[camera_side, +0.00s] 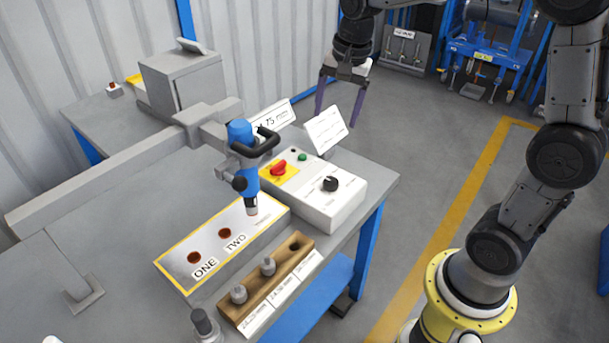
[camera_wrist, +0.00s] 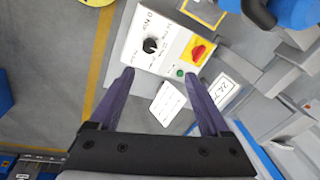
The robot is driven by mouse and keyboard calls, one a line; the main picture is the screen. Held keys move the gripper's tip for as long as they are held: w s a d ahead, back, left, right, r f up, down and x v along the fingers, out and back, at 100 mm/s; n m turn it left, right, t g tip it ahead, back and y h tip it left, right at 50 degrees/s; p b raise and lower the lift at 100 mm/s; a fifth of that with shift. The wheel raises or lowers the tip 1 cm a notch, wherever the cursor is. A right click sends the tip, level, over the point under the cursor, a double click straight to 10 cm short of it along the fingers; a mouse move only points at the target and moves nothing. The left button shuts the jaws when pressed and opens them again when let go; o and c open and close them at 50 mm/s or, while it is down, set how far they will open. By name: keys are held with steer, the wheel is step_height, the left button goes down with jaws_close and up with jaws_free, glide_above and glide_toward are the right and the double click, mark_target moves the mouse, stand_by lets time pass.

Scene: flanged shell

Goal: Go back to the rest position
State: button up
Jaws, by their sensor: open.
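My gripper (camera_side: 341,100) hangs in the air beyond the far right edge of the grey table, fingers pointing down. Its two purple fingers are apart with nothing between them. In the wrist view my gripper (camera_wrist: 160,85) is also open and empty, with the control box (camera_wrist: 160,50) ahead of its fingertips. The control box (camera_side: 318,203) stands on the table with a red switch on a yellow plate, a green button and a black knob. A blue tool (camera_side: 243,152) with a black handle is held upright on a grey arm over the plate marked ONE and TWO (camera_side: 210,252).
A wooden rack (camera_side: 262,287) with grey pegs and one empty hole sits at the table's front. Small white signs (camera_side: 326,128) stand behind the control box. A grey cabinet (camera_side: 186,88) stands at the back. The floor (camera_side: 420,150) right of the table is clear.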

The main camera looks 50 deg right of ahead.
steer(key=s+a+r+n+t, duration=0.2)
steer(key=s+r+n, duration=0.1)
steer(key=s, duration=0.3)
steer(key=s+a+r+n+t, duration=0.1)
steer(key=s+a+r+n, duration=0.2)
steer(key=s, duration=0.4)
steer(key=s+a+f+n, duration=0.1)
steer(key=s+f+n, duration=0.4)
steer(key=s+n, duration=0.2)
steer(key=shift+s+f+n+t, duration=0.3)
steer(key=shift+n, duration=0.2)
